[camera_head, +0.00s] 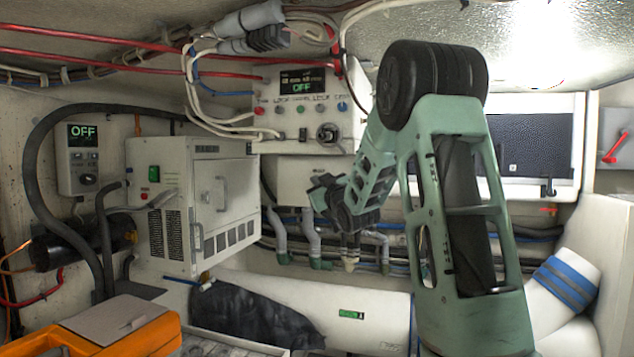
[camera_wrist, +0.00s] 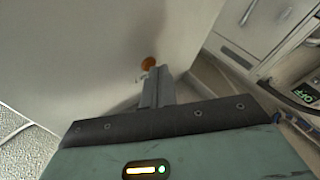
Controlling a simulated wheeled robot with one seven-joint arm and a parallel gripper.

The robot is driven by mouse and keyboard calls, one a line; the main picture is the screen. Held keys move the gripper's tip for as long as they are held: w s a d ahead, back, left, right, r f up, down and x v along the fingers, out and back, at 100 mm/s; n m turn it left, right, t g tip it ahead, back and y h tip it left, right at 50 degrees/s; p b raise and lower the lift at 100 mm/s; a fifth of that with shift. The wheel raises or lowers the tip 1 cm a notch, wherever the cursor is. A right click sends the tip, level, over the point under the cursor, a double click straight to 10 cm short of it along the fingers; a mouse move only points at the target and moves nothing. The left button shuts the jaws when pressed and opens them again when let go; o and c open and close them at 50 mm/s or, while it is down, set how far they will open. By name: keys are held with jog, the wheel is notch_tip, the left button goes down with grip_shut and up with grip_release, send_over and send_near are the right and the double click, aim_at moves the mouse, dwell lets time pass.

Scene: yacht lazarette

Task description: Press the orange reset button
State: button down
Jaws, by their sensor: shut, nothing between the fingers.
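In the wrist view, a small round orange button (camera_wrist: 148,63) sits on a broad, plain pale surface. My gripper (camera_wrist: 161,74) is shut and empty, its grey fingers ending just below and right of the button in the picture. I cannot tell whether the fingertips touch the surface; a small dark mark shows beside the button. In the head view, my gripper (camera_head: 320,190) points left, below the upper control panel (camera_head: 290,130) and right of the white cabinet (camera_head: 215,200). I cannot pick out the orange button for certain in the head view.
The upper panel carries an "OFF" display, several coloured buttons and a dark knob. Pipes (camera_head: 312,240) run below my gripper. Black hoses (camera_head: 75,125) and a second "OFF" unit (camera_head: 83,160) are at the left. An orange case (camera_head: 140,340) stands at the front left.

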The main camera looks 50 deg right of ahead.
jog(key=shift+s+a+b, duration=0.35)
jog(key=shift+a+b, duration=0.25)
jog(key=shift+a, duration=0.25)
jog(key=a, duration=0.1)
jog(key=s+a+b, duration=0.1)
jog(key=a, duration=0.1)
jog(key=s+a+b, duration=0.1)
jog(key=shift+a+r, duration=0.3)
dwell(0.8)
